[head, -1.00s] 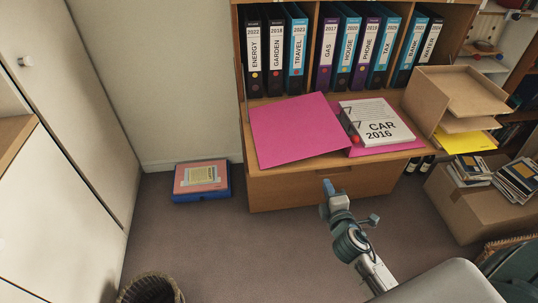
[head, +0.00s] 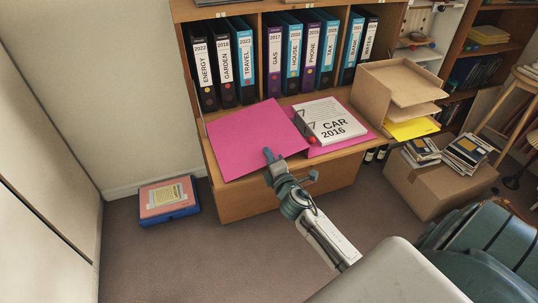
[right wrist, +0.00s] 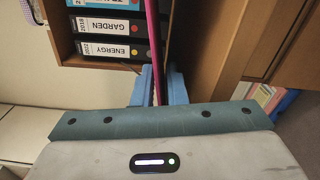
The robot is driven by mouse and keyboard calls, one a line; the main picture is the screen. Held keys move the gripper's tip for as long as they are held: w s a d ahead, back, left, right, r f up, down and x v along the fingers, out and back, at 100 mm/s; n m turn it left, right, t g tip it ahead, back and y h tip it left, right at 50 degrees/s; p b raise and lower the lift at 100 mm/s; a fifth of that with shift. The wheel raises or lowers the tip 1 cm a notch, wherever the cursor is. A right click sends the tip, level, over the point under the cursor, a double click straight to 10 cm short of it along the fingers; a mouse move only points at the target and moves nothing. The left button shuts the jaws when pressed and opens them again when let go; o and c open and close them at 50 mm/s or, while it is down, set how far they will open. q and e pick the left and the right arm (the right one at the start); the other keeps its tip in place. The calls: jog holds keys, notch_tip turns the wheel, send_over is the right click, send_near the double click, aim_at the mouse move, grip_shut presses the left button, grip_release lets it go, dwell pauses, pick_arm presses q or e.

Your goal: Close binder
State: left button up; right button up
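The binder lies open on the desk shelf. Its pink left cover (head: 240,135) lies spread to the left, with its front edge toward me. White pages marked CAR 2016 (head: 333,120) lie on its right half, with rings along their left side. My right gripper (head: 269,156) is at the front edge of the left cover, near the middle of the binder. In the right wrist view, the blue fingers (right wrist: 158,88) stand close together on both sides of the thin pink cover (right wrist: 154,40) and look shut on it. My left gripper is not in view.
Several upright labelled binders (head: 246,58) fill the shelf behind. A cardboard tray stack (head: 390,85) stands right of the open binder. A box (head: 425,185) with books and a blue-and-pink box file (head: 169,198) are on the floor. A dark green chair (head: 490,245) is at lower right.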

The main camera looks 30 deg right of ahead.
grip_shut()
dwell(1.4)
jog(key=shift+w, duration=0.15)
